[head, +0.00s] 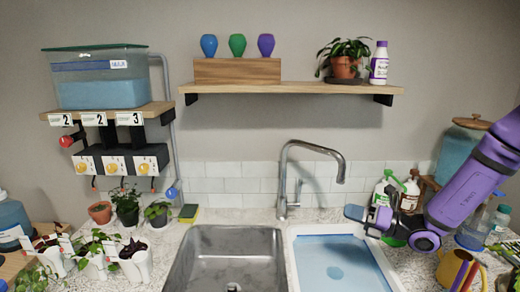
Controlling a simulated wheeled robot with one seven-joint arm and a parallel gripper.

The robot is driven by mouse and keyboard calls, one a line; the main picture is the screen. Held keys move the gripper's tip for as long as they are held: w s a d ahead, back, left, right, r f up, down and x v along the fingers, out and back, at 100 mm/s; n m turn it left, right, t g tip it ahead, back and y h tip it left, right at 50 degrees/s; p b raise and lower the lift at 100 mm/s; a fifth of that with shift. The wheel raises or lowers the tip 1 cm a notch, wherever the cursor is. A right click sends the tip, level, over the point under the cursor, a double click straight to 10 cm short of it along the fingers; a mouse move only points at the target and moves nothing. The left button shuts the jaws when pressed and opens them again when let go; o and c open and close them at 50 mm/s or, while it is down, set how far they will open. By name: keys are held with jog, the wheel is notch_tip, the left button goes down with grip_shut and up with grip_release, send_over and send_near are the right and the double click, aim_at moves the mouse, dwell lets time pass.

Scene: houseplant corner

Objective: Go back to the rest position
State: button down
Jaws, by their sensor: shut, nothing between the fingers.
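My purple arm reaches in from the right in the head view. My gripper (366,222) is above the right edge of the blue-lined basin (340,262), near the wall tiles. It is shut and empty. Its lower parts overlap the bottles behind it, so some of them are partly hidden.
A steel sink (228,258) with a tap (300,175) lies left of the basin. Spray bottles (410,195), a watering can (456,270) and a blue jar (458,155) crowd the right. Potted plants (125,207) stand left. A shelf (290,88) hangs above.

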jog(key=s+a+r+n+g+h, duration=0.25)
jog(key=s+r+n+g, duration=0.25)
jog(key=s+n, duration=0.4)
jog(key=s+a+r+n+g+h, duration=0.2)
jog(key=s+r+n+g+h, duration=0.25)
jog(key=s+n, duration=0.4)
jog(key=s+d+r+n+t+h, duration=0.6)
jog(key=s+d+r+n+h, duration=0.3)
jog(key=n, duration=0.7)
notch_tip(320, 180, up, 2)
jog(key=s+d, duration=0.1)
jog(key=s, duration=0.1)
jog(key=shift+s+r, duration=0.15)
jog(key=shift+s, duration=0.25)
